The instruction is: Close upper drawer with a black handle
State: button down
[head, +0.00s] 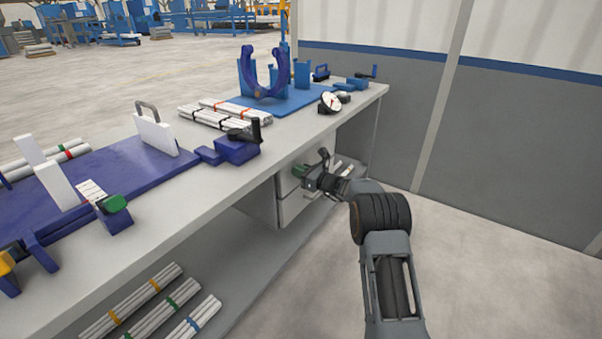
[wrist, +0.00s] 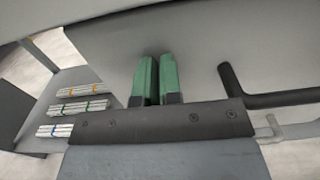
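The grey drawer unit (head: 262,200) hangs under the workbench. My gripper (head: 300,171), with green fingertips, is at the drawer fronts in the head view and hides part of them. In the wrist view my gripper (wrist: 158,80) has its two green fingers close together, with only a narrow gap and nothing between them. They point at a plain grey panel. The black handle (wrist: 285,97) is to the right of the fingers, apart from them. How far the upper drawer stands out, and whether the fingers touch it, I cannot tell.
A light grey handle (wrist: 295,131) shows below the black one. Bundled pipes (head: 150,304) lie on the lower shelf. The workbench top (head: 190,185) carries blue fixtures and more pipes. A grey wall (head: 525,150) stands at the right, with clear floor (head: 480,285) before it.

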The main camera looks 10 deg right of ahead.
jog(key=shift+a+r, duration=0.3)
jog(key=shift+d, duration=0.1)
jog(key=p+v, duration=0.2)
jog(key=v, duration=1.2)
jog(key=s+a+r+n+g+h+p, duration=0.2)
jog(key=s+a+r+n+g+p, duration=0.25)
jog(key=s+r+n+p, duration=0.35)
jog(key=s+a+r+n+g+h+p, duration=0.1)
jog(key=s+a+r+n+g+p, duration=0.4)
jog(key=s+r, duration=0.45)
jog(key=s+d+r+n+h+p, duration=0.2)
jog(key=s+r+n+h+p, duration=0.3)
jog(key=s, duration=0.4)
jog(key=s+d+r+n+h+p, duration=0.2)
jog(key=s+r+n+h+p, duration=0.3)
jog(key=s+r+n+p, duration=0.3)
jog(key=shift+s+d+r+n+t+p, duration=0.35)
jog(key=shift+s+r+n+t, duration=0.1)
jog(key=shift+s+r, duration=0.1)
